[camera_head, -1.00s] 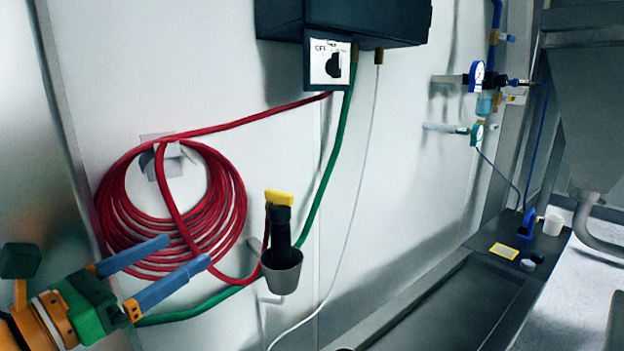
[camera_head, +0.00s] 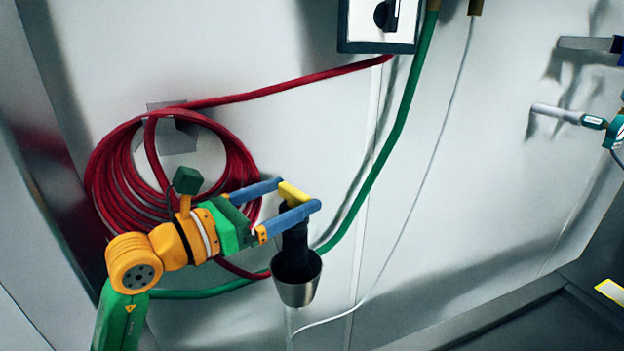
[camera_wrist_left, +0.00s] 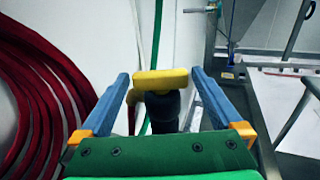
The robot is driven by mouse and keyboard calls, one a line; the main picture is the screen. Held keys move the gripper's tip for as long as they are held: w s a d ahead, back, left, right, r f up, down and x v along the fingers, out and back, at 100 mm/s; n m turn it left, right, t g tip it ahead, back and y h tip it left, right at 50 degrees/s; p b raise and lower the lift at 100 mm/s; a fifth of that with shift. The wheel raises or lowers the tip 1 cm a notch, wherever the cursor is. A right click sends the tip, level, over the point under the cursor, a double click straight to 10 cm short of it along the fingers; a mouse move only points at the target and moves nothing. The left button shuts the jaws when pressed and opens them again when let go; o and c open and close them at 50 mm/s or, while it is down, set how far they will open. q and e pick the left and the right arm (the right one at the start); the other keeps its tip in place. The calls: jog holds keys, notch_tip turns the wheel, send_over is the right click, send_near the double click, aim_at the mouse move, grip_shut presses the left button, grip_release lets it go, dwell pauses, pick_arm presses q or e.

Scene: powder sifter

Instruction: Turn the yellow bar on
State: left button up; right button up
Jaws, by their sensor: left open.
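The yellow bar (camera_head: 293,192) tops a black handle (camera_head: 294,240) that stands in a grey metal cup (camera_head: 298,287) by the wall. My left gripper (camera_head: 298,194) is open, with its two blue fingers on either side of the yellow bar. In the left wrist view the yellow bar (camera_wrist_left: 161,79) lies crosswise between the fingertips, with a small gap visible at the right finger; contact at the left finger is unclear. My right gripper is not in view.
A coiled red hose (camera_head: 120,180) hangs on the wall behind my left gripper. A green hose (camera_head: 403,120) and a thin white line (camera_head: 447,110) run down the wall. A switch box (camera_head: 380,22) is above. Free room lies right of the cup.

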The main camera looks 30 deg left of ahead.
aim_at(298, 191)
pick_arm(q)
jog(key=p+x, duration=0.1)
jog(key=x, duration=0.3)
jog(key=shift+r+p, duration=0.15)
jog(key=shift+p, duration=0.15)
jog(key=shift+w+d, duration=0.15)
jog(key=shift+w, duration=0.25)
jog(key=c, duration=1.1)
jog(key=shift+s+d+m+g+h+b, duration=0.2)
jog(key=shift+m+g+h+b, duration=0.6)
jog(key=shift+h, duration=0.45)
jog(key=shift+s+d+m+g+h+b, duration=0.1)
jog(key=shift+d+m+g+h+b, duration=0.1)
jog(key=shift+m+g+h+b, duration=0.6)
jog(key=shift+s+d+m+g+h+b, duration=0.2)
jog(key=shift+m+g+h+b, duration=0.25)
jog(key=shift+m+g+h, duration=0.8)
jog(key=shift+c, duration=0.2)
jog(key=shift+d+f+m+h, duration=0.1)
jog(key=shift+f+m+h, duration=0.15)
jog(key=shift+h, duration=0.45)
